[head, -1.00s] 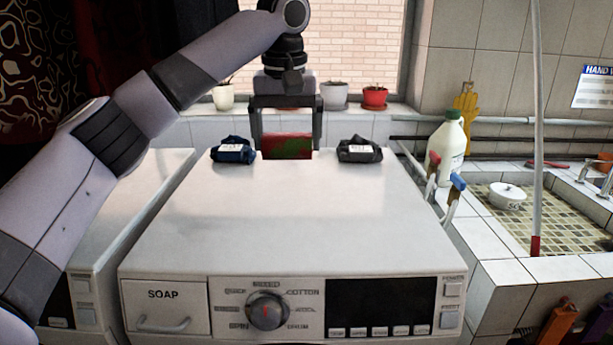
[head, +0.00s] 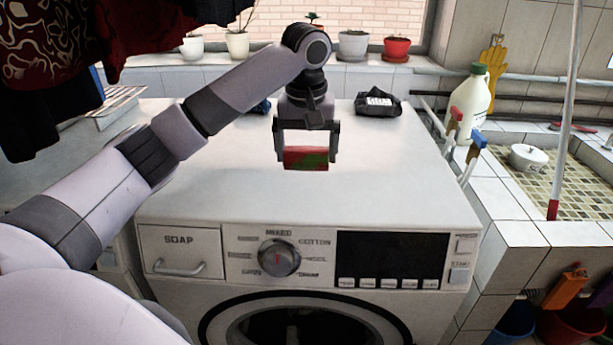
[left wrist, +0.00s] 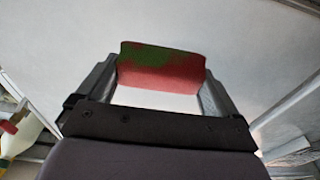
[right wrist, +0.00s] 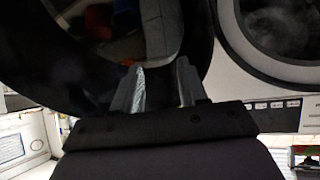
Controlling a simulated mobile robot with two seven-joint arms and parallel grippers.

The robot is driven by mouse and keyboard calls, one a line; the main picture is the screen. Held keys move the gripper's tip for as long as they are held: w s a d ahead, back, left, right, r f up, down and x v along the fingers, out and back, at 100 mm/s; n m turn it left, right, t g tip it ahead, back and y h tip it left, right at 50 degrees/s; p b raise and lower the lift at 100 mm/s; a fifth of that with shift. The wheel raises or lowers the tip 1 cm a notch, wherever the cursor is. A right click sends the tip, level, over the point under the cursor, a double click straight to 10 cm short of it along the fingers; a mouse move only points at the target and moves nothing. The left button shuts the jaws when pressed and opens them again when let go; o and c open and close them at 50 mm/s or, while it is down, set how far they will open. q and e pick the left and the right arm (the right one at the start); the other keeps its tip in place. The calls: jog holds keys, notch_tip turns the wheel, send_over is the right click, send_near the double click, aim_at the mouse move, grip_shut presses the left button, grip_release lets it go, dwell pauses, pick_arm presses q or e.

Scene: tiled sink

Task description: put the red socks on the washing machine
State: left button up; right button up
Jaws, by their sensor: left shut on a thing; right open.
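The red socks, a red bundle with a green patch (head: 306,158), are between the fingers of my left gripper (head: 306,150), which is shut on them. They are over the middle of the white washing machine's top (head: 250,195); I cannot tell whether they touch it. The left wrist view shows the red socks (left wrist: 160,68) between both fingertips, with the pale top beyond. My right gripper (right wrist: 158,80) is open and empty in the right wrist view, in front of a dark round machine door; it does not show in the head view.
A black bundle with a white label (head: 378,103) lies at the back right of the top. A dark blue bundle (head: 262,106) is mostly hidden behind my left arm. A white bottle (head: 468,112) and a tiled sink (head: 525,185) are at the right. The top's front is clear.

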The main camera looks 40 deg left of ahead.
aim_at(306, 148)
pick_arm(q)
jog(key=shift+f, duration=3.2)
jog(key=shift+f, duration=0.15)
jog(key=o, duration=0.7)
jog(key=r, duration=0.4)
jog(key=s+r, duration=0.1)
jog(key=r, duration=0.7)
jog(key=shift+s+d+r, duration=0.15)
jog(key=shift+d, duration=0.25)
